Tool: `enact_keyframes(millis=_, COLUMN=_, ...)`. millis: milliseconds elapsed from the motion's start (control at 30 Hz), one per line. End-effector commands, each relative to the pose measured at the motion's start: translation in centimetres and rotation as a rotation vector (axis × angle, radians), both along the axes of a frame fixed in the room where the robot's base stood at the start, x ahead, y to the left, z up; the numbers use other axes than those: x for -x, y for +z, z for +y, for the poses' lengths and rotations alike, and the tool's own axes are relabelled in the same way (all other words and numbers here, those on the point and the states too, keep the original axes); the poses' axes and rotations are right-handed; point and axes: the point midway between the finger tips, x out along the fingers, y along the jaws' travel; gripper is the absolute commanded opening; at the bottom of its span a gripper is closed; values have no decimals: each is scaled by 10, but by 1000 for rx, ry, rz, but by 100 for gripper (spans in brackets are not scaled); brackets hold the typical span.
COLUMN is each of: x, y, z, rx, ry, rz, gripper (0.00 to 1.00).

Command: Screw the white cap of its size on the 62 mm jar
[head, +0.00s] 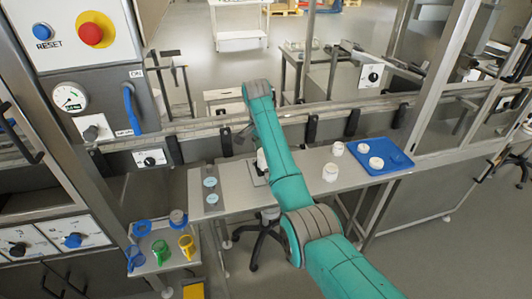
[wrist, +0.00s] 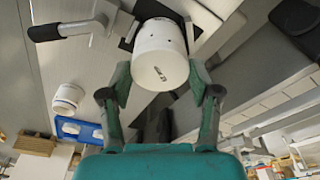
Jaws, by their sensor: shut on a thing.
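In the wrist view my gripper (wrist: 159,76) has its two fingers on opposite sides of a white round piece, the white cap (wrist: 160,70). In the head view a white piece (head: 261,160) stands on the bench by a grey plate, partly behind my teal arm. My gripper is hidden there.
A clamp with a black handle (wrist: 44,32) reaches beside the held piece. Two white jars (head: 330,172) (head: 337,148) stand on the bench. A blue tray (head: 398,160) at right holds white pieces. Two pale blue discs (head: 210,182) (head: 212,198) lie at left. A side table holds coloured rings (head: 187,245).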

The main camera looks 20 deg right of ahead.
Motion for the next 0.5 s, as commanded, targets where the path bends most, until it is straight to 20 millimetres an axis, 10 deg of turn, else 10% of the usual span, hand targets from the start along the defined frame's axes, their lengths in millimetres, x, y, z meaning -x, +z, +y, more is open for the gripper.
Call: enact_keyframes(millis=500, x=-2, y=-1, z=1, rx=1, ry=-468, rz=2, gripper=32)
